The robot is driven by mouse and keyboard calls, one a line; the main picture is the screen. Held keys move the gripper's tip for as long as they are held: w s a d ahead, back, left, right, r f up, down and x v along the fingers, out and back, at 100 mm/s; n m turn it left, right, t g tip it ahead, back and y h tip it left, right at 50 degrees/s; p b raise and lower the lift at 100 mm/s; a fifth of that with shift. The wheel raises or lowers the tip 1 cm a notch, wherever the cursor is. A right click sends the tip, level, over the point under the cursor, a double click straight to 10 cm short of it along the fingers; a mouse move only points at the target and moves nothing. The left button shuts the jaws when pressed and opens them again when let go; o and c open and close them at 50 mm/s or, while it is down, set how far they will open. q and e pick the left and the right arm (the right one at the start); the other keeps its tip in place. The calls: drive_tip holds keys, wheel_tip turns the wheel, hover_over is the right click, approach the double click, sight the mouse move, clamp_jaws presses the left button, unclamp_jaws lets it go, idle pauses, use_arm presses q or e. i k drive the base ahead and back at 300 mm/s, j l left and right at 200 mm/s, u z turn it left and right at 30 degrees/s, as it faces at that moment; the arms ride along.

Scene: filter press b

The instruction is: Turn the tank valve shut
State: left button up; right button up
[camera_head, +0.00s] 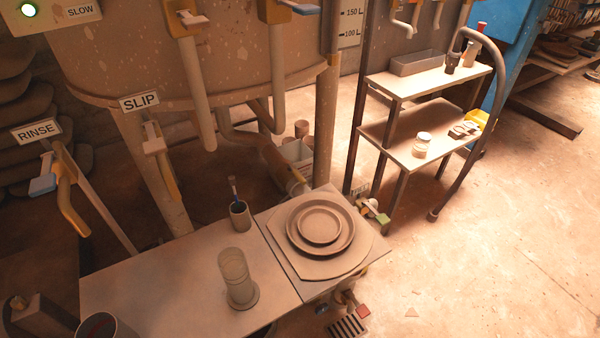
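The large speckled tank (215,50) stands at the back on legs, with its lower part in view. Several valves are near it, and I cannot tell which is the tank valve. A tap under the SLIP sign (139,102) has a pale handle (152,140). The tap by the RINSE sign (36,132) has a blue handle (43,184). Two more valves sit high on the tank front, one with a pale handle (190,18) and one with a blue handle (304,9). A green-handled valve (376,212) is behind the bench's right end. Neither gripper is in view.
A bench (150,290) in front holds a clear cylinder (236,275), a brush cup (240,215) and stacked round plates (320,228). A red-handled valve (362,311) is below its right end. A two-level shelf (400,150) stands at right. The right floor is mostly clear.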

sight(296, 173)
drive_tip(key=l+u, duration=0.25)
drive_tip(key=l, duration=0.5)
drive_tip(key=l+u, duration=0.25)
drive_tip(key=l, duration=0.5)
drive_tip(key=l+u, duration=0.4)
drive_tip(key=l, duration=0.4)
drive_tip(key=k+l+u, duration=0.1)
drive_tip(key=l+u, duration=0.3)
drive_tip(key=l, duration=0.4)
drive_tip(key=l+u, duration=0.45)
drive_tip(key=l, duration=0.35)
drive_tip(key=i+l+u, duration=0.35)
drive_tip(key=l, duration=0.35)
drive_tip(key=i, duration=0.1)
